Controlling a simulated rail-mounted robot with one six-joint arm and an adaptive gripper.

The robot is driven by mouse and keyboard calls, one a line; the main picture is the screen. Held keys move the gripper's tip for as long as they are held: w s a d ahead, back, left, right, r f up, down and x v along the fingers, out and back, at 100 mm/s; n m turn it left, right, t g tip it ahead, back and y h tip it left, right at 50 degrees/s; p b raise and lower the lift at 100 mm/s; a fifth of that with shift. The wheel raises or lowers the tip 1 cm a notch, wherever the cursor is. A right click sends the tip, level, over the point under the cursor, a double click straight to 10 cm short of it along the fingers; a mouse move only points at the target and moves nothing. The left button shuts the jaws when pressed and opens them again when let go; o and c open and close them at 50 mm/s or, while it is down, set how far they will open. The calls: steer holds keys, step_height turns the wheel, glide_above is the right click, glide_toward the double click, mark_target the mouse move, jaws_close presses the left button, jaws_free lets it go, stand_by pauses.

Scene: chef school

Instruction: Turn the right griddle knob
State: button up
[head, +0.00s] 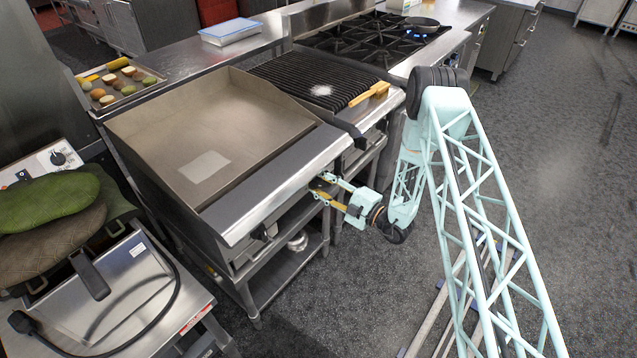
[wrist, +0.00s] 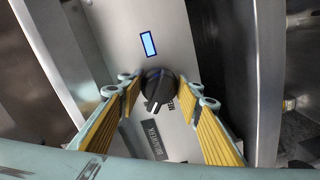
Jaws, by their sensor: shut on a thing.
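The right griddle knob (wrist: 160,84) is black and round, on a steel panel in the middle of the wrist view. Its white pointer mark points down and slightly left in that view. My gripper (wrist: 158,92) has its yellow-padded fingers on both sides of the knob, with the tips shut on it. In the head view my gripper (head: 324,187) reaches the right end of the griddle's front panel and hides the knob there. The griddle (head: 180,130) has a flat plate with a pale square patch. Its left knob (head: 264,233) is dark and clear of my gripper.
A lit blue rectangle (wrist: 148,43) and a dark label (wrist: 155,140) are on the panel near the knob. A charbroiler (head: 320,85) with a wooden-handled tool adjoins the griddle. A shelf (head: 290,265) lies below. Open floor (head: 400,290) is in front.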

steer(key=m, duration=0.5)
steer(key=shift+p, duration=0.3)
steer(key=m, duration=0.5)
steer(key=shift+s+a+f, duration=0.1)
steer(key=shift+p, duration=0.3)
steer(key=o, duration=0.6)
steer(key=shift+c, duration=0.2)
steer(key=v, duration=1.2)
stand_by(0.5)
